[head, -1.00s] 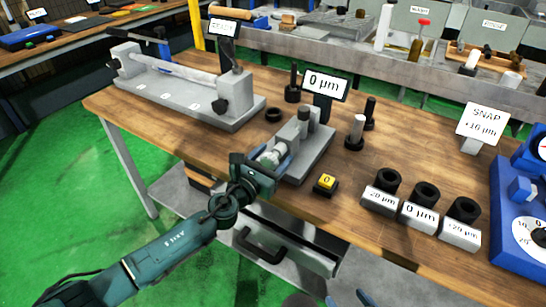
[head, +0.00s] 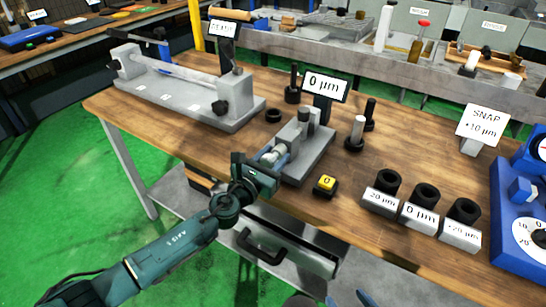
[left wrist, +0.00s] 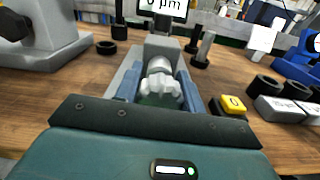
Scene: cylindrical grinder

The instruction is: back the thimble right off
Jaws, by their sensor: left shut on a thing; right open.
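The thimble (head: 268,157) is a pale metal knob at the near end of a small grey bench gauge (head: 312,158). A 0 µm display (head: 325,87) stands behind the gauge. My left gripper (head: 276,158) is shut on the thimble from the front. In the left wrist view the ridged thimble (left wrist: 160,88) sits between the two blue fingers of my left gripper (left wrist: 158,98). The fingers hide its sides. Part of my right gripper (head: 348,299) shows at the bottom edge of the head view; it is open and mostly cut off.
A yellow 0 button (head: 326,183) is just right of the gauge. Black rings on labelled blocks (head: 420,204) and a blue instrument (head: 520,215) are further right. A long grey fixture (head: 185,85) stands at the left. Bare wood lies in front.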

